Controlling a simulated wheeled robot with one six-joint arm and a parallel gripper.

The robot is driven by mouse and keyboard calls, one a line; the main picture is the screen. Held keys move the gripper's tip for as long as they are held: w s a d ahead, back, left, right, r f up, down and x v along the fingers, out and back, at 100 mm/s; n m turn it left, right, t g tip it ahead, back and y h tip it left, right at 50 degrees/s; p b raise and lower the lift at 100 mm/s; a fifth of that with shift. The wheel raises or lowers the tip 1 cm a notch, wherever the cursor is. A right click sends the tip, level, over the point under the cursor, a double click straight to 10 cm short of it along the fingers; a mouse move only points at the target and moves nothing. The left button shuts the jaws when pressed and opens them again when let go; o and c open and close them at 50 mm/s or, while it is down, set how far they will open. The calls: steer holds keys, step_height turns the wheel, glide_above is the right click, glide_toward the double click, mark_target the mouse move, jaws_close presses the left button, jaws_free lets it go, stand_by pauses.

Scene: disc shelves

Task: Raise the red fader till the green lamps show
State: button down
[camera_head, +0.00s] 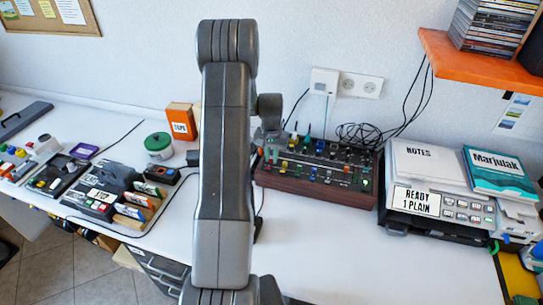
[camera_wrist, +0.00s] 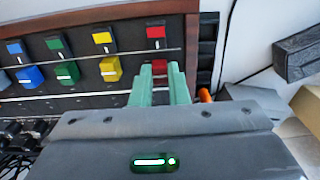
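In the wrist view, the mixer panel (camera_wrist: 80,72) has a row of coloured caps under matching labels: blue, green, yellow and red. The red fader (camera_wrist: 160,68) is at the right end, below its red label (camera_wrist: 155,33). My gripper's pale green fingers (camera_wrist: 160,82) stand on either side of the red cap; no clear gap shows, but I cannot tell whether they press on it. The mixer (camera_head: 318,196) also shows in the head view, partly behind my arm. I cannot make out lit level lamps on it. The green light in the wrist view is on my gripper's housing.
A printer-like machine (camera_head: 440,232) with a "READY 1 PLAIN" label stands right of the mixer. Black cables (camera_head: 360,135) lie behind it. An orange shelf (camera_head: 480,65) juts out above right. The white table (camera_head: 350,265) is clear in front.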

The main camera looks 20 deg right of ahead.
steer(key=shift+w+d+b, duration=0.3)
steer(key=shift+w+d, duration=0.5)
steer(key=shift+w, duration=0.25)
steer(key=c, duration=1.7)
jaws_free()
step_height(320, 180, up, 14)
steer(key=p, duration=0.7)
steer(key=shift+f, duration=0.1)
